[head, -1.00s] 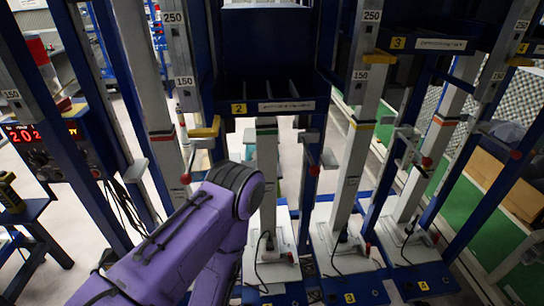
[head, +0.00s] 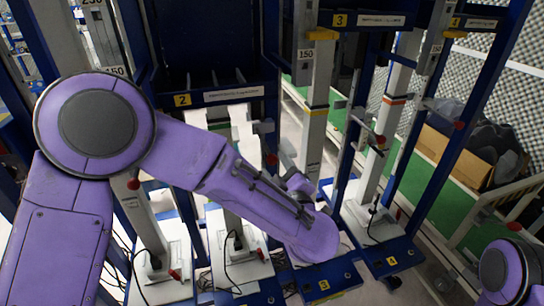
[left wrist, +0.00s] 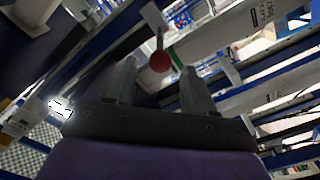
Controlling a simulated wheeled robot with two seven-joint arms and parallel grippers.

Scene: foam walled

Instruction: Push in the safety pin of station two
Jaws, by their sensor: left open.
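The station two label (head: 182,100) shows on a dark shelf front in the head view. A red ball knob (head: 272,160) sits on the post to the right of that shelf. In the left wrist view a red ball knob (left wrist: 160,62) on a thin rod lies in line with the gap between my fingers. I cannot tell whether it is the same knob or touches a finger. My left gripper (left wrist: 160,74) is open, with grey fingers on either side of the gap. In the head view my left arm hides part of the station fronts. My right gripper is out of view.
Blue posts and white columns (head: 318,90) stand close together around my left arm. Station three (head: 323,285) and station four (head: 391,261) labels are on the base plates. Another red knob (head: 380,139) is further right. Green floor and cardboard boxes (head: 455,160) lie beyond.

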